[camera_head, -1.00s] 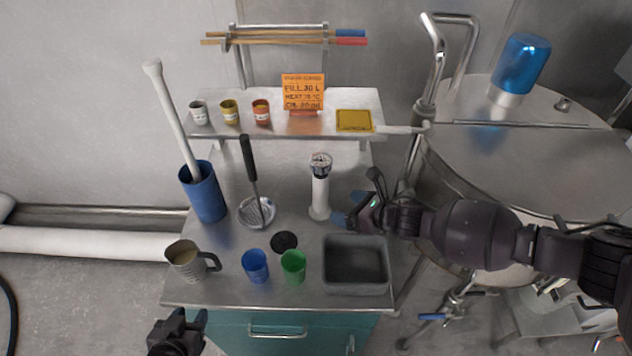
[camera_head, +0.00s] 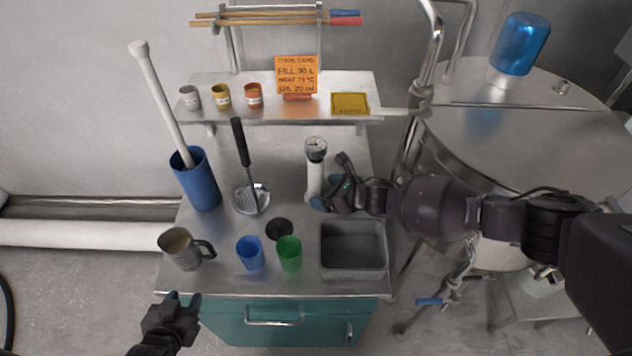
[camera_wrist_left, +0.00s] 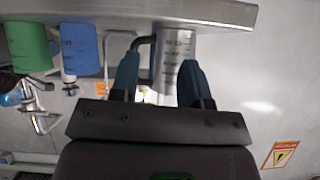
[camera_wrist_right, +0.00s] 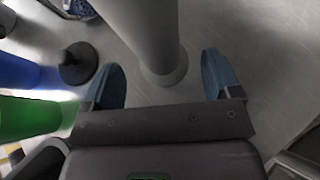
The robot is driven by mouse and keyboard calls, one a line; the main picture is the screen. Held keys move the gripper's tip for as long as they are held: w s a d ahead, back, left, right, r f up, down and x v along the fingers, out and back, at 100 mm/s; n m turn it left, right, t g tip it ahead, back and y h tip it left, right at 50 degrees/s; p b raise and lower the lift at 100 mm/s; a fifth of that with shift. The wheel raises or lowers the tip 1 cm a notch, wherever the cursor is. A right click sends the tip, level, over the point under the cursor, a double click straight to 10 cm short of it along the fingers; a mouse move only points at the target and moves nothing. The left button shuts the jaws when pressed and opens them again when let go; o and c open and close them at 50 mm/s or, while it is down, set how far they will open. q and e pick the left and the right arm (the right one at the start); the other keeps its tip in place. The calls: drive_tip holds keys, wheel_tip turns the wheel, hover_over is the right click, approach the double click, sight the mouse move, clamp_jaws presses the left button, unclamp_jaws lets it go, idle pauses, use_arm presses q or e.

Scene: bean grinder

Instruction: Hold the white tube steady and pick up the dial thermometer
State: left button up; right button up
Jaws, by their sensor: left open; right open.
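The white tube (camera_head: 314,182) stands upright on the metal bench. The dial thermometer (camera_head: 316,147) sits at its top, its round face upward. My right gripper (camera_head: 330,185) is open beside the tube's lower part, at its right. In the right wrist view the tube (camera_wrist_right: 150,35) appears between the two spread fingers, with gaps on both sides; the thermometer is out of that view. My left gripper (camera_head: 180,302) is open and empty at the bench's front left corner, far from the tube. The left wrist view shows its spread fingers (camera_wrist_left: 157,80) with the mug beyond.
A metal mug (camera_head: 180,250), blue cup (camera_head: 250,254), green cup (camera_head: 289,253) and black disc (camera_head: 279,229) stand left of the grey bin (camera_head: 353,262). A strainer (camera_head: 250,198) and blue container (camera_head: 196,185) are further left. A shelf (camera_head: 220,112) runs behind.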

drive_tip(key=shift+b+x, duration=1)
drive_tip(key=shift+x, duration=0.35)
use_arm(q)
drive_tip(key=shift+w+d+f, duration=0.1)
drive_tip(key=shift+w+f, duration=0.1)
drive_tip(key=shift+f, duration=0.25)
drive_tip(key=shift+w+f, duration=0.15)
drive_tip(key=shift+f, duration=0.3)
use_arm(e)
drive_tip(key=shift+f, duration=0.1)
use_arm(q)
drive_tip(key=shift+w+r, duration=0.15)
drive_tip(key=shift+r, duration=0.05)
use_arm(e)
drive_tip(key=shift+c, duration=0.4)
